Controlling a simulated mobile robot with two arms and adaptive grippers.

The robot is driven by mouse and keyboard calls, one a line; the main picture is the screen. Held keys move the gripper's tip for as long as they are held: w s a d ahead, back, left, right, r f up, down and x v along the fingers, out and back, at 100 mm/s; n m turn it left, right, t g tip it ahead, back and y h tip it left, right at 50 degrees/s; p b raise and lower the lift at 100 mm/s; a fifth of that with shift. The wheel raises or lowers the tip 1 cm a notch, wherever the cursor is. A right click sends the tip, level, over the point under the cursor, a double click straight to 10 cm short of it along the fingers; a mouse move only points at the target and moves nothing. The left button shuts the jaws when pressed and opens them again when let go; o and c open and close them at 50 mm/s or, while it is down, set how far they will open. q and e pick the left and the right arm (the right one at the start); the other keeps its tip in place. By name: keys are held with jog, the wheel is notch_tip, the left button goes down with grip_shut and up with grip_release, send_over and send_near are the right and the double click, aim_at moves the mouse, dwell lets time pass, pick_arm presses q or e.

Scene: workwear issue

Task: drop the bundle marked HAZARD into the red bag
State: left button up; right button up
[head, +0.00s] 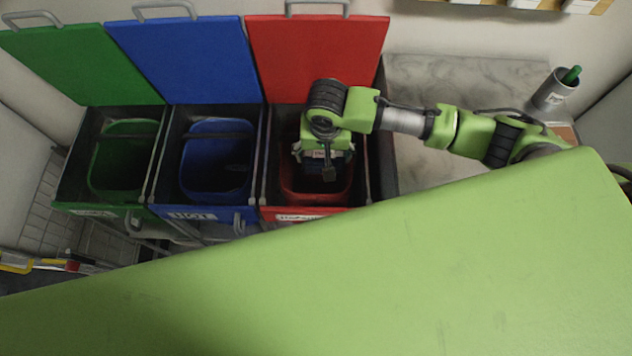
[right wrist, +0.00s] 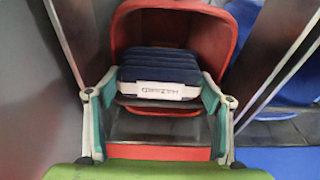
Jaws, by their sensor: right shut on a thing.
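The bundle (right wrist: 160,64) is a dark blue folded stack with a white label (right wrist: 161,91) that reads HAZARD upside down in the right wrist view. My right gripper (head: 322,168) is shut on it, with a teal-lined finger on each side. The red bag (head: 316,196) is an open liner in the red-lidded bin, right of the blue one. In the head view the gripper and bundle are over its opening, and the gripper mostly hides the bundle. The red bag (right wrist: 222,28) also shows behind the bundle in the right wrist view. My left gripper is not in view.
A blue bag (head: 217,135) and a green bag (head: 108,137) stand open in bins to the left. The green, blue and red lids (head: 317,48) are raised behind. A marbled grey counter (head: 455,75) with a grey cup (head: 551,93) lies to the right.

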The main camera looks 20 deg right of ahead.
jog(key=o, duration=1.3)
jog(key=shift+r, duration=0.1)
notch_tip(320, 180, up, 12)
jog(key=s, duration=0.1)
jog(key=shift+s+a, duration=0.25)
jog(key=shift+s, duration=0.15)
